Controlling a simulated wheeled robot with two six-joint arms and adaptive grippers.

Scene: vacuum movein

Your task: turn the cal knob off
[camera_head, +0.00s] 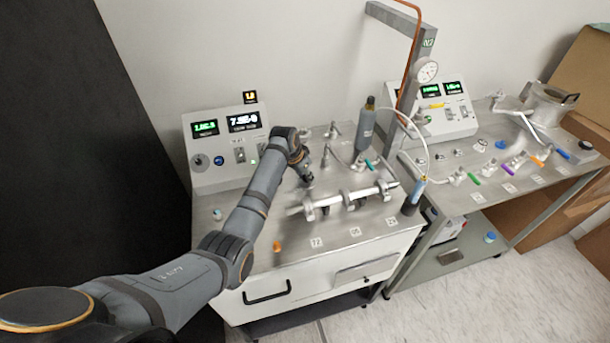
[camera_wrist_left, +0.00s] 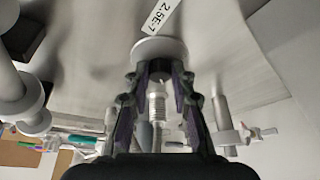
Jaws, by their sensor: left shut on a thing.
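My left gripper (camera_head: 305,176) reaches down over the left metal bench in the head view, behind the horizontal pipe assembly. In the left wrist view its two fingers (camera_wrist_left: 158,75) stand on either side of a dark knob-like piece and are shut on it. A ribbed metal stem (camera_wrist_left: 157,103) shows between the fingers. I take the gripped piece for the cal knob; the fingers partly hide it, and its turn position cannot be read. My right gripper is not in view.
The horizontal pipe assembly (camera_head: 349,197) lies close in front of the gripper. A grey cylinder (camera_head: 365,128) stands to its right. A control box (camera_head: 225,148) with lit displays is at the back left. An orange-capped piece (camera_head: 277,246) stands near the front.

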